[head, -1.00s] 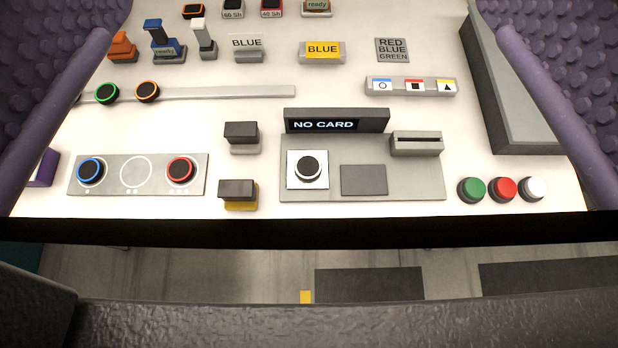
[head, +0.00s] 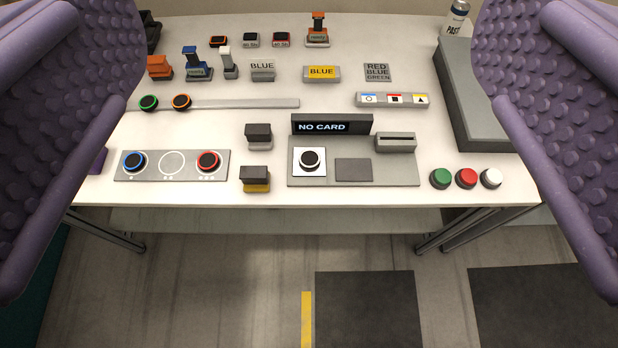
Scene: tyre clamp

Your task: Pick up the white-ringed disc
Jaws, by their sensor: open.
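The white-ringed disc (head: 310,159) is a black round disc with a thin white ring. It rests on a white square at the left of a grey panel (head: 400,175), below a dark display (head: 331,125) reading "NO CARD". My gripper (head: 308,285) is open, its two purple studded fingers wide apart at the left and right picture edges. Nothing is between the fingers close to the camera. The disc lies beyond them, near the middle of the view, and is fully visible.
A blue-ringed disc (head: 134,161) and a red-ringed disc (head: 208,161) sit on a grey plate at left. Grey-topped blocks (head: 256,178) stand just left of the panel. Green, red and white buttons (head: 466,178) are at right. A large grey box (head: 470,90) stands behind them.

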